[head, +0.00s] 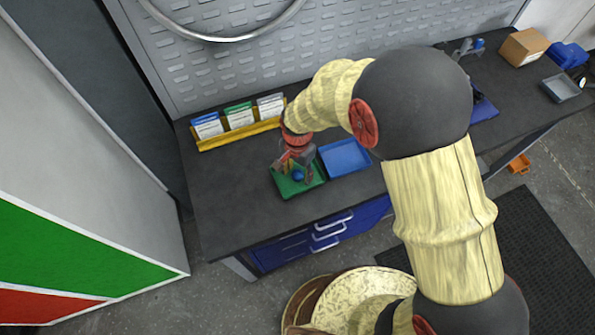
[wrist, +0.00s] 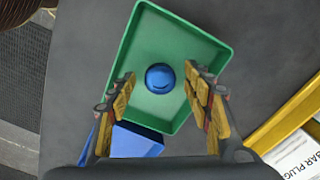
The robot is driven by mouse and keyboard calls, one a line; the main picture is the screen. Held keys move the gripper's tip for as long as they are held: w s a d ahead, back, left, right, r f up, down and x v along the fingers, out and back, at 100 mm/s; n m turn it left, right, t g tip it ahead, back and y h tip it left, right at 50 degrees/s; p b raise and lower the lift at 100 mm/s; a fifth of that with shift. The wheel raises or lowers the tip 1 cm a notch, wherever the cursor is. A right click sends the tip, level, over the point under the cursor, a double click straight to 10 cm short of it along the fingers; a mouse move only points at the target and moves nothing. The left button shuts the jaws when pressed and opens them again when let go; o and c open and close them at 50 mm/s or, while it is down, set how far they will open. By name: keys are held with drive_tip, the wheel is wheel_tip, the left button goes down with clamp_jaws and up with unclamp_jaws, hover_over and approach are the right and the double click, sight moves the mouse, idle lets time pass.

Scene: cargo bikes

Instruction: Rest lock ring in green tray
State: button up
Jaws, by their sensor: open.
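The green tray (head: 311,187) lies on the dark bench, below my gripper (head: 297,164). In the wrist view the green tray (wrist: 206,48) fills the upper middle. A small round blue piece (wrist: 160,77), which looks like the lock ring, is inside the tray near its middle. The blue piece (head: 298,175) also shows between my fingers in the head view. My gripper (wrist: 160,80) is open, with one finger on each side of the blue piece and a visible gap at both sides. The exact height of the fingertips above the tray floor is hard to tell.
A blue tray (head: 345,157) stands just right of the green one. A yellow rack (head: 238,135) with several label cards is behind them. A cardboard box (head: 524,47) and a grey tray (head: 561,88) are at the far right. The bench's left front is clear.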

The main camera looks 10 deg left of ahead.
drive_tip(key=shift+r, duration=0.1)
wheel_tip(320, 180, up, 12)
idle(0.5)
drive_tip(key=s+d+r+n+t, duration=0.1)
drive_tip(key=s+d+r, duration=0.3)
drive_tip(key=d, duration=0.5)
drive_tip(key=s+d+r+n+t+b, duration=0.1)
drive_tip(key=s+d+r+n+t, duration=0.1)
drive_tip(key=s+d+r, duration=0.3)
drive_tip(key=s+d+r+n+t+b, duration=0.1)
drive_tip(key=s+d+r, duration=0.4)
drive_tip(key=d+r, duration=0.5)
drive_tip(key=d+n+t, duration=0.1)
drive_tip(key=d, duration=0.2)
drive_tip(key=shift+s+r+t, duration=0.15)
drive_tip(key=shift+r+t, duration=0.05)
drive_tip(key=shift+t, duration=0.1)
